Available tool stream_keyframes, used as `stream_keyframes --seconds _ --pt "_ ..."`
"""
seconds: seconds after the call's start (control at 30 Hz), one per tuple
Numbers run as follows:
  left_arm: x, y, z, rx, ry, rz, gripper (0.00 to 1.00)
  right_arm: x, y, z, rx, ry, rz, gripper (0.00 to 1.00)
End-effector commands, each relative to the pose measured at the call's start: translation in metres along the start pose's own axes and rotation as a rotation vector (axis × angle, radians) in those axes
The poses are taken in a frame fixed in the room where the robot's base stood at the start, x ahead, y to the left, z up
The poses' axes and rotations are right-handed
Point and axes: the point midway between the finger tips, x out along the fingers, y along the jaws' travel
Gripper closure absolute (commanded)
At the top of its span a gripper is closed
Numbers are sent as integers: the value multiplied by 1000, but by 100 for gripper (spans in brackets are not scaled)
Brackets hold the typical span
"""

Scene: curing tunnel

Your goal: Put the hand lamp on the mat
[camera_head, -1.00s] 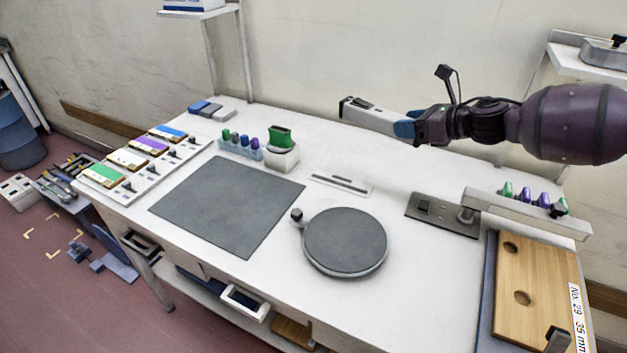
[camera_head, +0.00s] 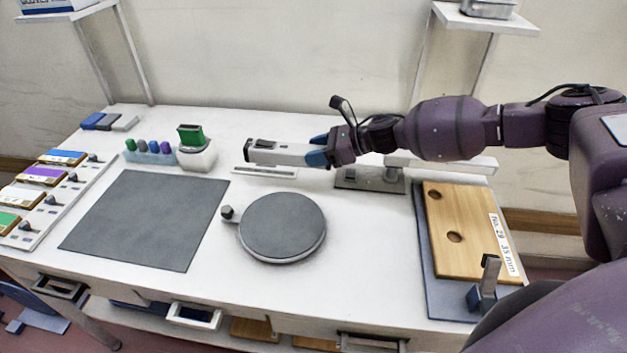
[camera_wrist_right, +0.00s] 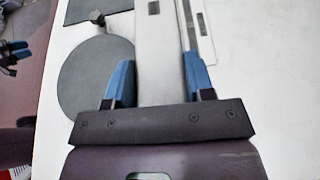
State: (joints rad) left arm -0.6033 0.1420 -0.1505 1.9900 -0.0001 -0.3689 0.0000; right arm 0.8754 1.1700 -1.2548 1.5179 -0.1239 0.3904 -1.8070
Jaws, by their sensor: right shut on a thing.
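The hand lamp (camera_head: 276,152) is a long white-grey bar with a dark end. My right gripper (camera_head: 318,152) is shut on its right end and holds it level above the back middle of the table. In the right wrist view the lamp (camera_wrist_right: 160,55) runs forward between the blue fingers of the gripper (camera_wrist_right: 160,82). The mat (camera_head: 145,222) is a dark grey square lying flat on the left half of the table, bare. The lamp is to the right of the mat's far edge, apart from it.
A round grey turntable (camera_head: 283,226) with a small knob stands right of the mat. A white holder with a green block (camera_head: 191,135) and several coloured pegs (camera_head: 150,147) stand behind the mat. A wooden board (camera_head: 465,225) lies at the right. Colour cards (camera_head: 45,175) line the left edge.

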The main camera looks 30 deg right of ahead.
Motion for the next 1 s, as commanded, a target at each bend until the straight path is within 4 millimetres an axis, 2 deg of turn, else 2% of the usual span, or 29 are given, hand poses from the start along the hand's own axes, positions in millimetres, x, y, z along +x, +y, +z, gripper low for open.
stream_keyframes --seconds 0.03,0.2,0.43,0.7,1.0 --pt "1 0 2 0 -2 0 57 5 0 -12 5 0 0 91" --pt "4 1 4 1 -2 1 57 15 0 -36 2 -1 -1 91" --pt "5 1 6 1 -2 2 57 21 0 -49 2 -1 0 91" --pt "8 1 13 1 -10 2 57 34 0 -81 2 0 0 91" --pt "6 1 15 0 -15 1 57 35 0 -84 0 -2 -1 91"
